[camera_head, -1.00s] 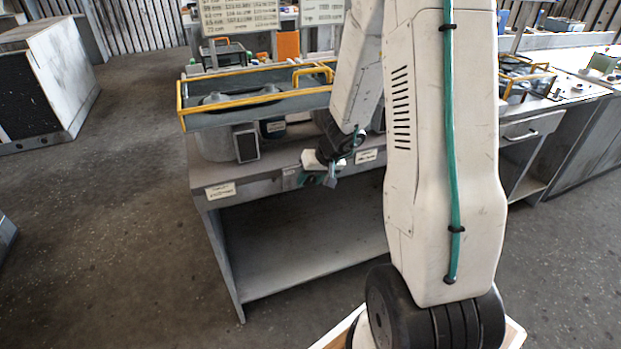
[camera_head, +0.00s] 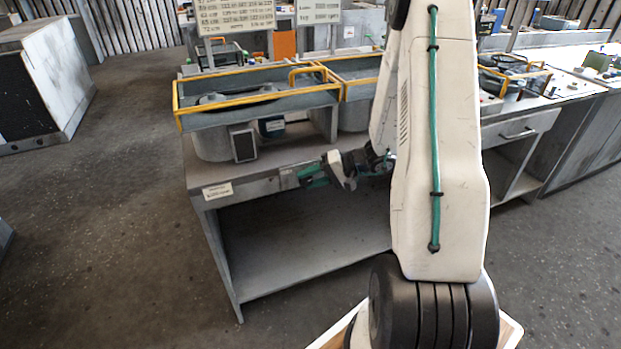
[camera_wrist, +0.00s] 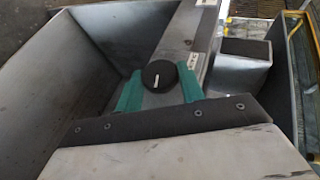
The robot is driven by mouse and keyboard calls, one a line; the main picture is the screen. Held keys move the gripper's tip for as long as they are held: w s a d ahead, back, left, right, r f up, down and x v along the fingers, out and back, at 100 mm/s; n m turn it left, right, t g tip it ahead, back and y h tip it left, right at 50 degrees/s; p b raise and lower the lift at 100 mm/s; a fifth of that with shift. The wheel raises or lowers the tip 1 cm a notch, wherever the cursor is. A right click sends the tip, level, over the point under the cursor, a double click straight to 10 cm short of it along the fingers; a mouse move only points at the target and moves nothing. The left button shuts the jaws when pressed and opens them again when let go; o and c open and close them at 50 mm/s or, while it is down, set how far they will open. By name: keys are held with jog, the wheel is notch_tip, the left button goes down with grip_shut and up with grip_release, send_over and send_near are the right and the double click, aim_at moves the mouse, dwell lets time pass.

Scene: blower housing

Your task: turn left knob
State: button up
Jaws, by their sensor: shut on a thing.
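A round black knob (camera_wrist: 158,72) with a short white mark sits on a grey metal strip in the wrist view. The mark runs nearly straight up the picture, tilted slightly right. My gripper (camera_wrist: 160,84) has one teal fingertip on each side of the knob and is shut on it. In the head view, my gripper (camera_head: 312,175) is at the front edge of the workbench (camera_head: 250,187); the knob cannot be made out there. Whether another knob is close by does not show.
A paper label (camera_head: 218,190) is on the bench's front left. A grey housing with a yellow-railed tray (camera_head: 258,100) stands on the bench above. An open shelf (camera_head: 300,255) lies below. A second label (camera_wrist: 194,61) is right of the knob.

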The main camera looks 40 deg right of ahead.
jog(key=shift+f+t+y, duration=0.1)
jog(key=shift+t+y, duration=0.2)
jog(key=shift+y, duration=0.2)
jog(key=o, duration=1)
jog(key=shift+c, duration=0.2)
jog(key=v, duration=0.8)
jog(key=shift+w+m, duration=0.1)
jog(key=shift+m, duration=0.2)
